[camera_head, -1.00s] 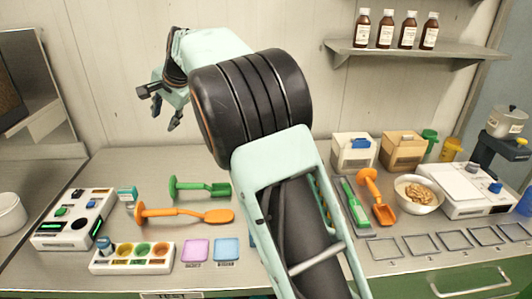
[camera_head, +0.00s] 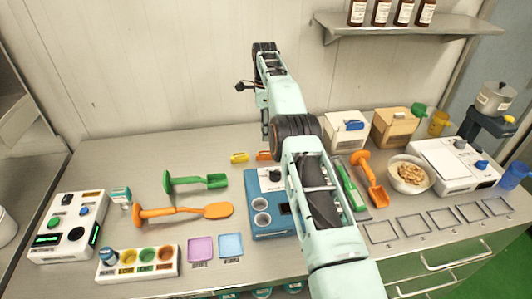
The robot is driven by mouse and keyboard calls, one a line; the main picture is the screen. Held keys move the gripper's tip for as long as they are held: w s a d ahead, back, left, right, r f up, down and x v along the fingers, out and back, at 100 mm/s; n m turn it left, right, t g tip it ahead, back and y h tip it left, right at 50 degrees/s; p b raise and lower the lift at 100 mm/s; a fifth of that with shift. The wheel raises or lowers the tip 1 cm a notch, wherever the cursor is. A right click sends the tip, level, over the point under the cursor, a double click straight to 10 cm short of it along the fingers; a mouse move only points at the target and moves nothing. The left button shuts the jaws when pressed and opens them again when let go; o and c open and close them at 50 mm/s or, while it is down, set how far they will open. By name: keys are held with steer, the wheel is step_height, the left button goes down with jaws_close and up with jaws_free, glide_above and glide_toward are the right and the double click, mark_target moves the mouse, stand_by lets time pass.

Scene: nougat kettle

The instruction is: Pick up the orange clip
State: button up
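A small orange piece (camera_head: 263,155), which looks like the orange clip, lies on the back part of the worktop behind the blue-and-white device. My arm partly covers its right side. My gripper (camera_head: 264,118) hangs down above and slightly behind it, seen edge-on beside my forearm. Its fingers are mostly hidden, so I cannot tell whether they are open or shut. No held object shows. A similar yellow piece (camera_head: 239,157) lies just left of the orange one.
The blue-and-white device (camera_head: 262,232) stands in front. A green scoop (camera_head: 200,181) and an orange spatula (camera_head: 185,212) lie to the left. Two boxes (camera_head: 346,130) (camera_head: 391,128) and an orange scoop (camera_head: 372,182) are to the right. The back left worktop is clear.

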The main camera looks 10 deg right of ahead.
steer(key=b, duration=0.5)
glide_above(265, 152)
steer(key=f, duration=0.5)
steer(key=shift+w+f, duration=0.1)
steer(key=shift+w, duration=0.1)
steer(key=shift+s+f, duration=0.2)
steer(key=shift+f, duration=0.45)
steer(key=shift+s+f, duration=0.15)
steer(key=shift+f, duration=1.8)
jaws_close()
